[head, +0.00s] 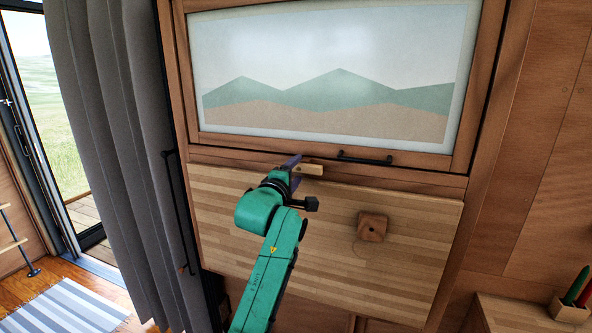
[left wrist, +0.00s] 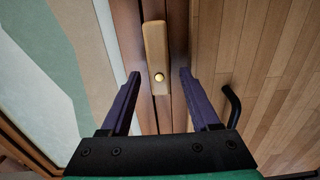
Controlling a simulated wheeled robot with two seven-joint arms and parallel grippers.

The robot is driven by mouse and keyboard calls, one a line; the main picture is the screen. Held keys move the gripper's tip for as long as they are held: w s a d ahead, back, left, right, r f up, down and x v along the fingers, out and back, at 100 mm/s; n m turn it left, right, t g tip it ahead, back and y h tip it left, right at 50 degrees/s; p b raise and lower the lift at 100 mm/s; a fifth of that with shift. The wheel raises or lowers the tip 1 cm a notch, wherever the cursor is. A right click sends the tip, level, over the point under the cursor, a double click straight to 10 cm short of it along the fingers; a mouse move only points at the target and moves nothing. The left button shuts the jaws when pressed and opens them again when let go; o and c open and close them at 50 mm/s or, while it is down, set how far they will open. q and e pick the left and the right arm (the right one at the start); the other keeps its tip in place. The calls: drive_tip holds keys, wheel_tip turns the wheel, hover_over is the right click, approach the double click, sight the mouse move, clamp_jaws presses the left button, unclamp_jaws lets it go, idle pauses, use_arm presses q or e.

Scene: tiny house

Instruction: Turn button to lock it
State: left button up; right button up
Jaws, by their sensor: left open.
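The turn button is a small pale wooden bar (head: 311,169) on the rail between the picture panel above and the pale striped wooden panel below. In the left wrist view the button (left wrist: 154,45) lies lengthwise along the rail, with a round brass screw at its near end. My left gripper (head: 290,164) is at the left part of the button in the head view, hiding that end. In the left wrist view its two purple fingers (left wrist: 160,75) are open, one on each side of the screw end, with gaps visible. My right gripper is in neither view.
The striped panel (head: 420,215) carries a square wooden knob (head: 372,226). A black bar handle (head: 365,158) sits right of the button, below the picture panel (head: 330,120). A grey curtain (head: 118,130) hangs at left. A pencil holder (head: 566,313) stands lower right.

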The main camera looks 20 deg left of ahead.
use_arm(q)
clamp_jaws()
drive_tip(key=shift+d, duration=0.1)
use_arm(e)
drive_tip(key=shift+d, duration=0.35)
use_arm(q)
drive_tip(key=shift+m, duration=0.4)
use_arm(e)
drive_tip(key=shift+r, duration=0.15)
use_arm(q)
drive_tip(key=m+p, duration=0.1)
drive_tip(key=m, duration=0.2)
drive_tip(key=shift+r, duration=0.1)
drive_tip(key=m+p, duration=0.1)
drive_tip(key=m, duration=0.4)
drive_tip(key=shift+p, duration=0.3)
drive_tip(key=m+p, duration=0.1)
drive_tip(key=m, duration=0.3)
drive_tip(key=shift+m, duration=0.3)
drive_tip(key=m+p, duration=0.1)
drive_tip(key=m, duration=0.3)
drive_tip(key=shift+m, duration=0.3)
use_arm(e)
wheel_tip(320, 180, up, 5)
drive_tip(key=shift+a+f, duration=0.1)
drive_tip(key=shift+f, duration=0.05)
use_arm(q)
unclamp_jaws()
